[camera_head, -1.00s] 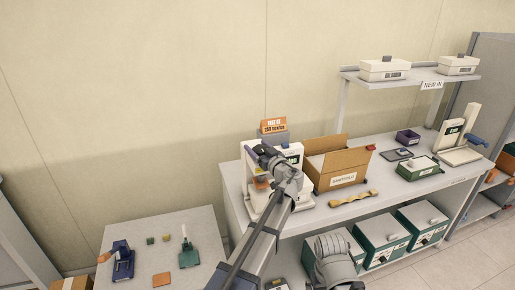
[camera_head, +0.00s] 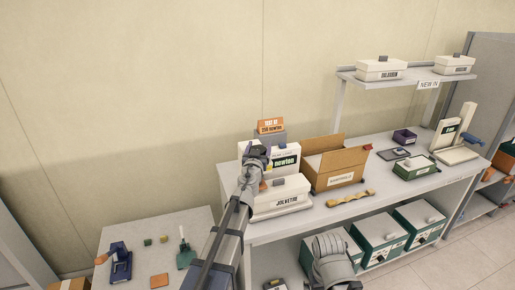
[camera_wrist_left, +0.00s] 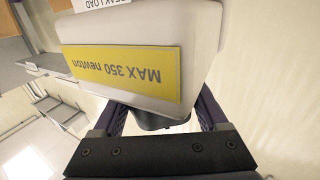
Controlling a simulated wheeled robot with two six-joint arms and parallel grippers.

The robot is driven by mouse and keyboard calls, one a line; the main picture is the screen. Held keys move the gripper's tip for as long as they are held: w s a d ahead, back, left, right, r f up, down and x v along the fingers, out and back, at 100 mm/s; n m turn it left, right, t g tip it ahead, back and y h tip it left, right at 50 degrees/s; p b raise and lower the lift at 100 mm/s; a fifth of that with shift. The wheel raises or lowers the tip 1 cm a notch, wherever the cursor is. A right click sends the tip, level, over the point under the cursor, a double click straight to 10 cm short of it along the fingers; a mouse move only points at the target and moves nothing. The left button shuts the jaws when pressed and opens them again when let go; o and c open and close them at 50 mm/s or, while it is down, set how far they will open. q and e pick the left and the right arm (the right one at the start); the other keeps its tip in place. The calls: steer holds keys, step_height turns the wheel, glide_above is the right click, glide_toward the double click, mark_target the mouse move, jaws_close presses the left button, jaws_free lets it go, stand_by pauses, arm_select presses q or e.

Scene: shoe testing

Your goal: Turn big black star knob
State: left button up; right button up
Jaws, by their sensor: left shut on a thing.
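The white tester (camera_head: 286,160) stands at the left end of the workbench, with a "newton" display. In the left wrist view its white housing (camera_wrist_left: 190,25) fills the top, with an upside-down yellow label (camera_wrist_left: 125,75) reading "MAX 350 newton". A black knob (camera_wrist_left: 162,121) shows partly below the housing, between the fingers of my left gripper (camera_wrist_left: 163,112). My left gripper also shows at the tester's left side in the head view (camera_head: 257,157). It is shut on the knob; the knob's star outline is mostly hidden. My right gripper is not in view.
A white box (camera_head: 282,193) labelled "JOLVETRO" sits before the tester. An open cardboard box (camera_head: 335,180) stands to its right, with a tan bone-shaped piece (camera_head: 350,198) in front. Green-and-white boxes (camera_head: 380,240) fill the lower shelf. A side table (camera_head: 210,225) is at left.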

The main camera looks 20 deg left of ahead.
arm_select(q)
steer(key=m+h, duration=0.1)
steer(key=h, duration=0.1)
steer(key=m+h, duration=0.3)
steer(key=h, duration=0.2)
steer(key=shift+w+d+m+g, duration=0.1)
steer(key=shift+d+m+g, duration=0.2)
steer(key=shift+d+g, duration=0.1)
steer(key=m+h, duration=0.1)
steer(key=m+g+h, duration=0.1)
steer(key=h, duration=0.1)
steer(key=m+g+h, duration=0.1)
steer(key=h, duration=0.1)
steer(key=shift+d+m, duration=0.3)
steer(key=m+g+h, duration=0.3)
steer(key=shift+s+d+g+h, duration=0.3)
steer(key=shift+s+g+h, duration=0.05)
steer(key=shift+g+h, duration=0.05)
steer(key=shift+s+d+m+g+h, duration=0.2)
steer(key=shift+m+g+h, duration=0.45)
steer(key=shift+g, duration=0.25)
steer(key=shift+s+d+m+g+h, duration=0.15)
steer(key=shift+m+g+h, duration=0.3)
steer(key=shift+m+g, duration=0.4)
steer(key=shift+s, duration=0.1)
steer(key=o, duration=1.3)
steer(key=shift+v, duration=3.9)
